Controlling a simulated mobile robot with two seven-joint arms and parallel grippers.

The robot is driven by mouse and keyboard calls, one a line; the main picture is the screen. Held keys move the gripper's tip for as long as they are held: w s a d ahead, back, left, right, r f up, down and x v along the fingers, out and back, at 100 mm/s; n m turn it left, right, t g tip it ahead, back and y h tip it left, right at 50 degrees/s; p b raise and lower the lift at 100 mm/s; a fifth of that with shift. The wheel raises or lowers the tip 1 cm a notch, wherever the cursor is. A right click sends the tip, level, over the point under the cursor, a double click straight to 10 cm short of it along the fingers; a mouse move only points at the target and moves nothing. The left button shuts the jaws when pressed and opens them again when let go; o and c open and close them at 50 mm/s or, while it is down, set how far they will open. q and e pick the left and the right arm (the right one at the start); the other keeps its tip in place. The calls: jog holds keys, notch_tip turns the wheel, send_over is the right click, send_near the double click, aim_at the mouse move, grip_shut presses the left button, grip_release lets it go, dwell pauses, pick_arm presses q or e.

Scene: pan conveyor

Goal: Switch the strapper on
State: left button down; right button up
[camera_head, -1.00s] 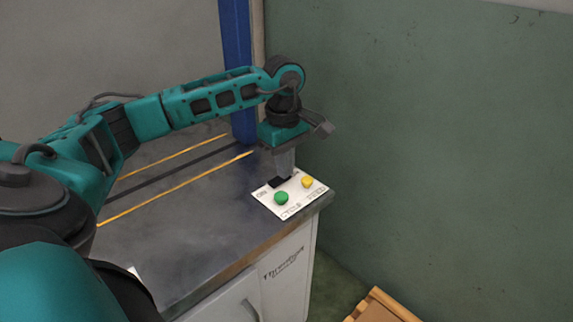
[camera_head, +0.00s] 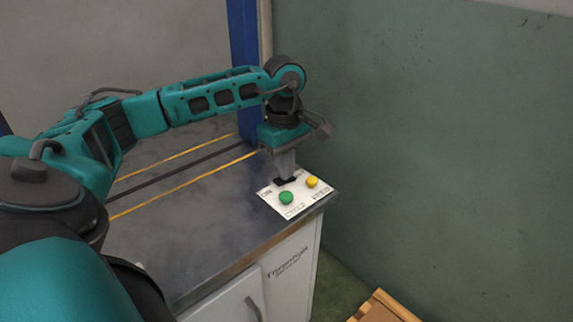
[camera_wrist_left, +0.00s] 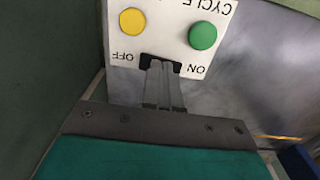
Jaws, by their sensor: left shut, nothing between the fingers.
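The strapper's control panel (camera_head: 309,197) is a white plate on the corner of the dark table. It carries a black switch (camera_head: 279,182) between the words ON and OFF, a green button (camera_head: 286,198) and a yellow button (camera_head: 312,182). My left gripper (camera_head: 286,177) points down at the switch, shut and empty. In the left wrist view the shut fingers (camera_wrist_left: 161,68) overlap the black switch (camera_wrist_left: 146,60) and hide its middle. I cannot tell whether they touch it or which way it is set. My right gripper is out of view.
The table (camera_head: 190,225) has yellow and dark stripes across it. A blue post (camera_head: 243,60) rises behind my left wrist. A green wall (camera_head: 430,130) stands to the right. A wooden object (camera_head: 383,308) lies low at the bottom right.

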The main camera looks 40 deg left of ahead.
aim_at(296, 179)
pick_arm(q)
jog(key=r+p, duration=0.2)
jog(key=r, duration=0.1)
jog(key=r+p, duration=0.1)
jog(key=p, duration=0.1)
jog(key=shift+w+r, duration=0.25)
jog(key=shift+w, duration=0.1)
notch_tip(296, 179, up, 9)
jog(key=w+p, duration=0.1)
jog(key=w, duration=0.1)
jog(key=shift+w, duration=0.15)
jog(key=shift+d, duration=0.2)
